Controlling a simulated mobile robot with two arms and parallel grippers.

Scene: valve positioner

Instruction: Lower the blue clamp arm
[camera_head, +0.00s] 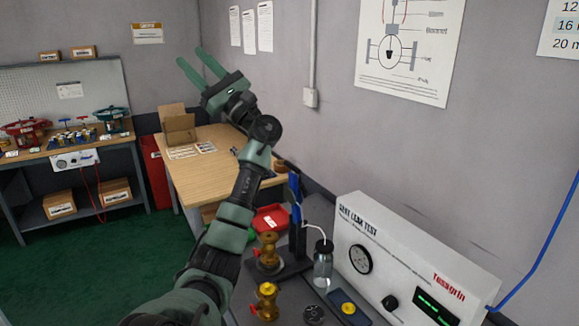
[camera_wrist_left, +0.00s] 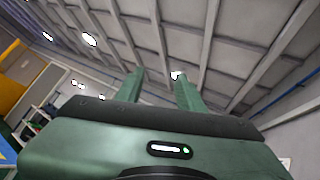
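The blue clamp arm (camera_head: 295,195) stands upright on a dark clamp stand (camera_head: 297,245) at the right of the bench, just left of the leak test box. A brass valve (camera_head: 268,251) stands on the stand's base, beside the upright. My left gripper (camera_head: 194,61) is raised high, well above and to the left of the clamp arm, with its green fingers apart and nothing between them. In the left wrist view the two fingers (camera_wrist_left: 158,85) are parted and point at the ceiling. My right gripper is not in view.
The white leak test box (camera_head: 400,262) stands right of the clamp. A clear bottle (camera_head: 323,265) with a tube, a second brass valve (camera_head: 266,300) and a red tray (camera_head: 270,218) are nearby. A wooden table (camera_head: 200,170) stands behind my left arm.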

